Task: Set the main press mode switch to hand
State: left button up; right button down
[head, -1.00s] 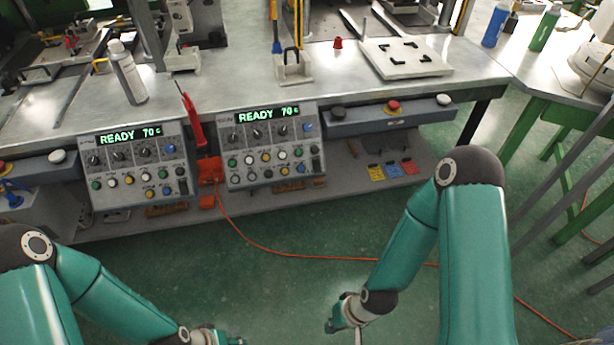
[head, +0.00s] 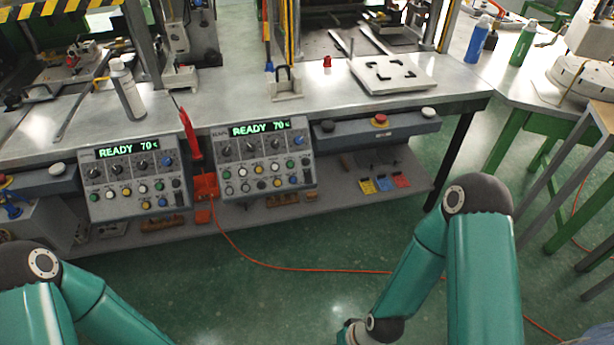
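Two grey control panels hang on the front of the bench, a left panel (head: 133,203) and a right panel (head: 240,188). Both have a green display reading READY 70 with a trailing character. Each has a row of dark rotary knobs, such as one on the left panel (head: 110,171) and one on the right panel (head: 249,148), above rows of coloured buttons. The labels are too small to read, so I cannot tell which knob is the main press mode switch or where it points. Both my arms are low in front; neither gripper shows, and nothing touches the panels.
A white spray bottle (head: 126,88) stands on the bench above the left panel. A red stop button (head: 380,120) is at the right.

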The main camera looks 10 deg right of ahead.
aim_at(308, 175)
jog(key=z, duration=0.05)
jog(key=i, duration=0.9)
jog(key=u, duration=0.05)
